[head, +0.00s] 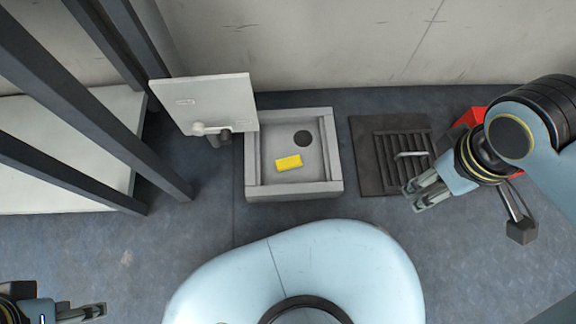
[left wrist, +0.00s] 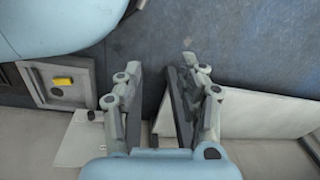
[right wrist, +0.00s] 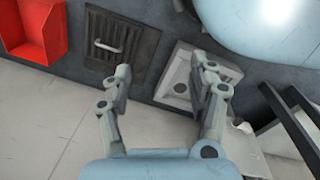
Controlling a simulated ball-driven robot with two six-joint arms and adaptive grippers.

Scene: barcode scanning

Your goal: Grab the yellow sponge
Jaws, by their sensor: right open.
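The yellow sponge (head: 289,163) lies flat in a grey square basin (head: 294,190), near a dark round hole. The sponge also shows in the left wrist view (left wrist: 64,81), to the left of the fingers. In the right wrist view the basin (right wrist: 166,85) shows beyond the fingers, and the sponge cannot be made out. My left gripper (head: 98,312) is at the bottom left of the head view, far from the sponge. In the left wrist view its fingers (left wrist: 160,75) are apart and empty.
A white panel (head: 206,100) with a handle stands at the basin's upper left. A dark grate with a handle (head: 390,155) lies right of the basin. A red bin (right wrist: 30,30) is beyond it. Dark posts (head: 70,90) and a white slab (head: 70,150) stand at left.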

